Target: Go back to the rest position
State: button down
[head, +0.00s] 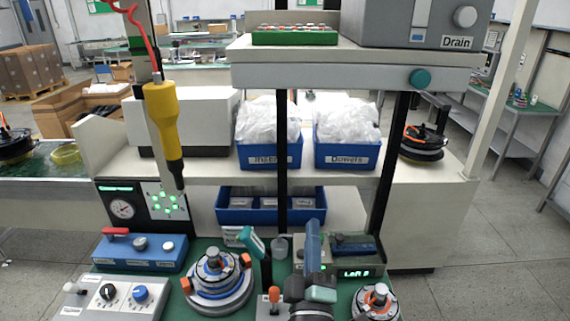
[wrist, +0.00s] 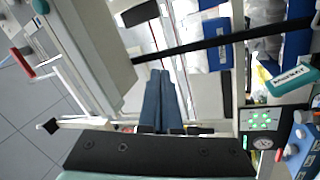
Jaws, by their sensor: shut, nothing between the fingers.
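My gripper (head: 313,224) is in the lower middle of the head view, in front of the shelf rack above the green work surface. Its two blue fingers point up and away, lie together and hold nothing. In the wrist view the blue fingers (wrist: 160,73) also lie side by side with no object between them. The picture there is turned sideways. No marker for a rest position shows in either view.
The green bench holds a motor hub (head: 214,268), a blue box with a red handle (head: 140,253) and a knob box (head: 115,299). A yellow screwdriver (head: 163,120) hangs at left. Blue bins (head: 268,155) fill the shelf behind. Floor at right (head: 480,290) is clear.

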notch_tip(320, 180, up, 14)
jog(key=s+m+t+h, duration=0.1)
jog(key=m+t+h, duration=0.1)
jog(key=m, duration=0.3)
jog(key=s+a+r+m+t+y, duration=0.1)
jog(key=s+a+r+m+t, duration=0.1)
jog(key=s+r, duration=0.6)
jog(key=s+a+r+m+t+y+b, duration=0.1)
jog(key=s+r+m, duration=0.4)
jog(key=r, duration=1.1)
jog(key=s+a+t+y, duration=0.1)
jog(key=s, duration=0.2)
jog(key=shift+s+a+b, duration=0.15)
jog(key=shift+a+b, duration=0.15)
jog(key=shift+a, duration=0.1)
